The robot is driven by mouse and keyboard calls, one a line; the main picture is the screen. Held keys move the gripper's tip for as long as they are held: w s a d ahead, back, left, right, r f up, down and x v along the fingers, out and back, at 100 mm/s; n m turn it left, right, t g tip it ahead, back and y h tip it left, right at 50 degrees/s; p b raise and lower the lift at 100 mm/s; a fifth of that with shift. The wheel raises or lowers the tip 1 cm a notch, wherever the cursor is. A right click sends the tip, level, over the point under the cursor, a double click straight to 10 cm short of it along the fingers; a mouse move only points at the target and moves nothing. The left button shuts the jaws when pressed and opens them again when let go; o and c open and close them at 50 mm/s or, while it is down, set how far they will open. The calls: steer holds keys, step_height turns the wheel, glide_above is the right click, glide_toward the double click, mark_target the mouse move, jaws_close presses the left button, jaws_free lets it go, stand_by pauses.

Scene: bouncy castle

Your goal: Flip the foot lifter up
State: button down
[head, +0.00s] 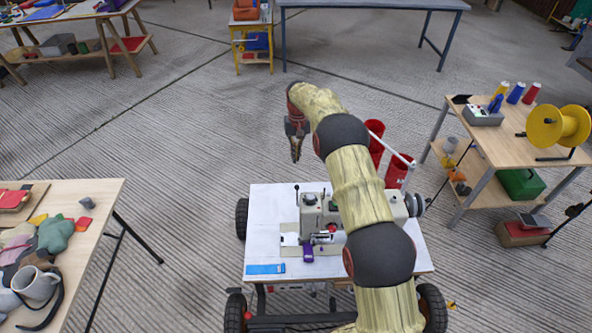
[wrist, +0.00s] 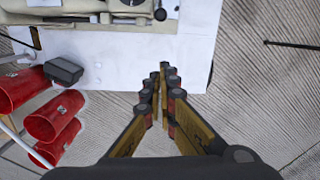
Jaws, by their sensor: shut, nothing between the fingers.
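The sewing machine (head: 322,214) is pale green-grey and stands on a white-topped wheeled cart. Its head end is at the left, with metal parts and a small purple piece (head: 307,253) at the front. I cannot pick out the foot lifter for sure or tell its position; it is too small here. My gripper (head: 296,150) hangs in the air above and behind the machine's left end, apart from it. In the wrist view my gripper (wrist: 165,76) is shut and empty, its fingertips together over the cart's edge. The machine (wrist: 85,14) shows there along the top left.
A blue strip (head: 265,268) lies at the cart top's (head: 262,200) front left. Tables stand at left (head: 95,205) and right (head: 478,128). My arm hides the machine's middle.

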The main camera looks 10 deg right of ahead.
step_height(320, 180, down, 10)
steer(key=b, duration=0.3)
steer(key=s, duration=0.1)
steer(key=s+r, duration=0.1)
steer(key=s, duration=0.1)
steer(key=s+r+b, duration=0.1)
steer(key=shift+s+a, duration=0.25)
steer(key=shift+a, duration=0.1)
steer(key=shift+s+r, duration=0.1)
steer(key=shift+s+r+t, duration=0.15)
steer(key=shift+t, duration=0.15)
